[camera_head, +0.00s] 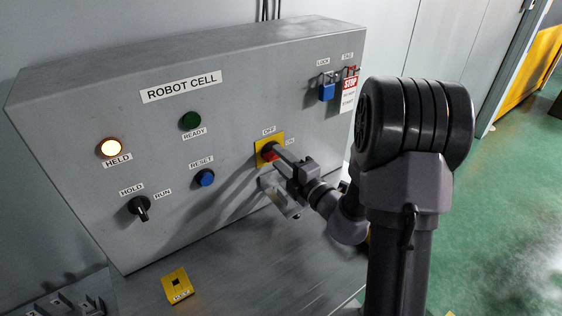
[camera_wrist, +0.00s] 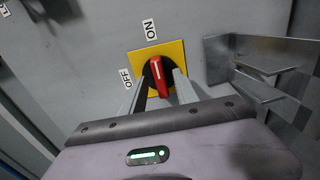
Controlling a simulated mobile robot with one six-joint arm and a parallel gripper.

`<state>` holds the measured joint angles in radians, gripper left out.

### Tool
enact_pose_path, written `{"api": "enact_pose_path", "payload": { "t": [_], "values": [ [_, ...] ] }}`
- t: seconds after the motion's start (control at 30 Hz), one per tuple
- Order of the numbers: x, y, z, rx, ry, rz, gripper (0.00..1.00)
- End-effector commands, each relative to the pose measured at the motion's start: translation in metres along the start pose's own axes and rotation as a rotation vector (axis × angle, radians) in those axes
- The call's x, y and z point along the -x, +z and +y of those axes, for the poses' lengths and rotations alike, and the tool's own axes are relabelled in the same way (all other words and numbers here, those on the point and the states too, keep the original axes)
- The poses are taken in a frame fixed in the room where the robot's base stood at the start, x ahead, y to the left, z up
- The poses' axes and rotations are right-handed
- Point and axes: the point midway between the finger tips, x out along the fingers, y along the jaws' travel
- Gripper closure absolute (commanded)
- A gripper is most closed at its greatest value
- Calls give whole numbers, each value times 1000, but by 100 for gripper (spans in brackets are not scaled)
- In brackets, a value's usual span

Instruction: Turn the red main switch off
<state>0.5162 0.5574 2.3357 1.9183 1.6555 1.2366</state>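The red main switch (camera_wrist: 158,78) is a red handle with a white line, on a black disc over a yellow plate (camera_wrist: 176,50). In the wrist view its line points up, towards the ON label (camera_wrist: 149,29); the OFF label (camera_wrist: 126,78) is at the left. In the head view the switch (camera_head: 271,155) is partly hidden by my gripper (camera_head: 277,159). In the wrist view my gripper (camera_wrist: 161,84) has its fingers on either side of the handle, with dark gaps visible between. It looks open, not clamped.
A metal bracket (camera_wrist: 265,68) sticks out of the panel beside the switch, close to my gripper. The panel (camera_head: 235,85) also carries a lit HELD lamp (camera_head: 110,147), a blue RESET button (camera_head: 205,178), a HOLD/RUN selector (camera_head: 139,206) and a blue padlock (camera_head: 327,91). A yellow KEY piece (camera_head: 177,286) lies below.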

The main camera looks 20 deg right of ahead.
Motion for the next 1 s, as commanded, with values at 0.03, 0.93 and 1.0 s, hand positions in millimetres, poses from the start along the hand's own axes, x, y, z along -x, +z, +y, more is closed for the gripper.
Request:
{"api": "enact_pose_path", "payload": {
  "t": [0.03,0.93,1.0],
  "values": [
    [-1,0,0,0,0,0,64],
    [-1,0,0,80,0,0,100],
    [-1,0,0,125,0,0,100]
  ]
}}
